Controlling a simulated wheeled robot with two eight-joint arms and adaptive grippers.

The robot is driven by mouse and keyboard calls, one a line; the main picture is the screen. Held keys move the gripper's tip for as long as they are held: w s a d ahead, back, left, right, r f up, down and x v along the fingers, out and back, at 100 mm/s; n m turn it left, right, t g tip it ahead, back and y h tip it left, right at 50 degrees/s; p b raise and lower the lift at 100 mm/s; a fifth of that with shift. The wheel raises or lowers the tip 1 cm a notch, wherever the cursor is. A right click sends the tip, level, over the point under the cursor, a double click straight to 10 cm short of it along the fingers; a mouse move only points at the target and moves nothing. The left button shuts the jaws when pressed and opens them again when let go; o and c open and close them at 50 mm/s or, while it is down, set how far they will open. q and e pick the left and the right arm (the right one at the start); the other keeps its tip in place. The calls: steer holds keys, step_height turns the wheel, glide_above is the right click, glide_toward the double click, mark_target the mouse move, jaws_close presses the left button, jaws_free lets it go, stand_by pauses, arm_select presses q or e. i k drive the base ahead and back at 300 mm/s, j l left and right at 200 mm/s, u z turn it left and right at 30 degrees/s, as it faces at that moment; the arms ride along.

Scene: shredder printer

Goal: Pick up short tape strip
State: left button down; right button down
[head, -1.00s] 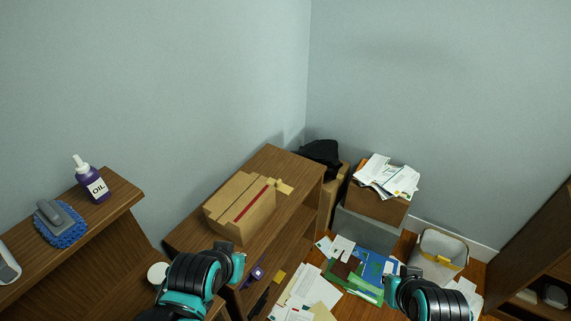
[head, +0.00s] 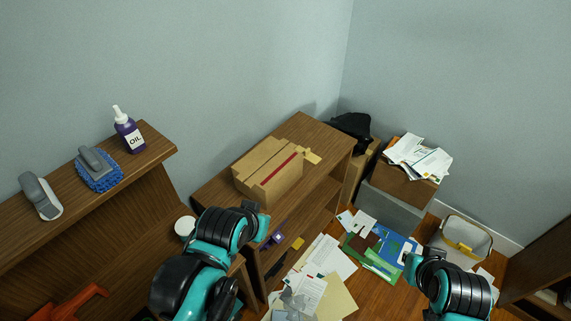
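A cardboard box (head: 268,171) with a red strip (head: 278,168) along its top sits on a wooden shelf unit. A small yellowish-tan piece (head: 312,156) sticks out at the box's far right end. It looks like tape, but I cannot tell whether it is the short tape strip. My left arm reaches up in front of the shelf unit, apart from the box. My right arm is at the lower right over the floor. No fingers of either gripper can be made out.
The wooden shelf unit (head: 210,196) has some bare top around the box. Papers litter the floor near a waste bin (head: 463,240) and a paper-topped box (head: 405,186).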

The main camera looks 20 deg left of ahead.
mark_target(312, 157)
steer(key=i+l+u, duration=0.25)
steer(key=i+l, duration=0.75)
steer(key=i, duration=0.15)
